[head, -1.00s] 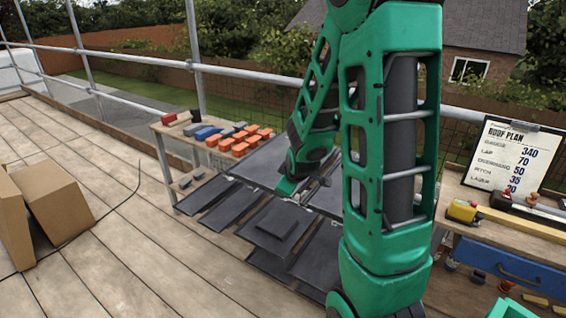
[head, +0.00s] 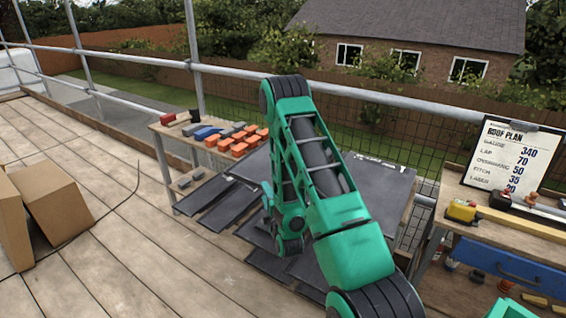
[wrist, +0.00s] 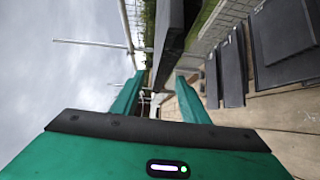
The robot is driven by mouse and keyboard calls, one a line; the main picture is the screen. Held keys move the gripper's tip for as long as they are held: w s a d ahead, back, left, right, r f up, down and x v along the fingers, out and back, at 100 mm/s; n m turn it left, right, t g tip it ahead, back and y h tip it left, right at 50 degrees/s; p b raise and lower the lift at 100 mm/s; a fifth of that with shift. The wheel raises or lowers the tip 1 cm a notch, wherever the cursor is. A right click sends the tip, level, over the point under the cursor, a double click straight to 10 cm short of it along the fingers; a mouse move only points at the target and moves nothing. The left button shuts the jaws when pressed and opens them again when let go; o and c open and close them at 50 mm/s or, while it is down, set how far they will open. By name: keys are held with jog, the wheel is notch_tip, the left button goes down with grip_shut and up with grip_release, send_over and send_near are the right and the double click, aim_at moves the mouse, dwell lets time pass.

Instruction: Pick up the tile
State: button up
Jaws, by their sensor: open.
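Dark grey slate tiles lie on the wooden bench in the head view, with one large tile (head: 385,190) to the right of my arm. Which one the task means I cannot tell. In the wrist view a dark slab (wrist: 168,38), seen near edge-on, lies ahead of my gripper (wrist: 158,98). My gripper is open, with its two green fingers spread and nothing visibly held between them. The slab's near end lines up with the gap between the fingers; whether it is inside the gap I cannot tell.
A roof plan board (head: 511,157) and a yellow tape measure (head: 461,211) are on the right bench.

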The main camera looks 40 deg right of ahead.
aim_at(260, 181)
jog(key=shift+t+h, duration=0.3)
jog(key=shift+h, duration=0.1)
jog(key=x, duration=0.4)
jog(key=shift+d+f, duration=0.2)
jog(key=shift+d, duration=0.05)
jog(key=shift+a+f+x, duration=0.1)
jog(key=shift+a+x, duration=0.05)
jog(key=shift+x, duration=0.8)
jog(key=shift+a+f+x, duration=0.1)
jog(key=shift+x, duration=0.85)
jog(key=shift+a+f+x, duration=0.1)
jog(key=shift+a+x, duration=0.05)
jog(key=shift+x, duration=0.8)
jog(key=shift+w, duration=0.15)
grip_shut()
